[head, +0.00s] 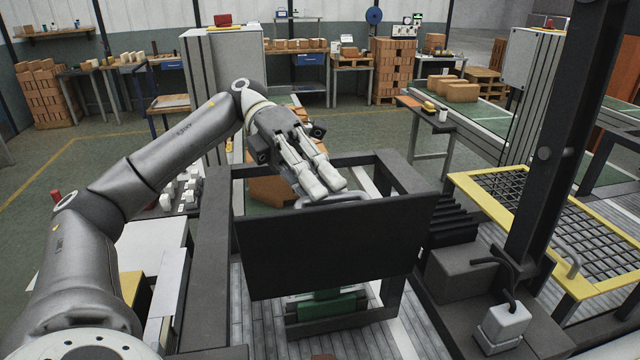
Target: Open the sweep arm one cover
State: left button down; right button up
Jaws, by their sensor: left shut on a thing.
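A large dark flat panel (330,247), which looks like the sweep arm cover, stands tilted up in a dark metal frame (212,265) in front of me. A grey bar handle (350,196) sits at its top edge. My left gripper (322,190) reaches over from the left and is shut on this handle; its fingers hide part of the bar. Below the panel a green part (327,308) shows inside the frame. My right gripper is not in view.
A dark upright post (545,150) and a dark box (460,272) stand close on the right. A yellow-edged grid (550,220) lies beyond them. A conveyor with brown bricks (455,90) runs at the back right. Open floor (100,170) lies back left.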

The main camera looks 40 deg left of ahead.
pick_arm(q)
jog(key=c, duration=1.5)
grip_release()
jog(key=shift+v, duration=3.75)
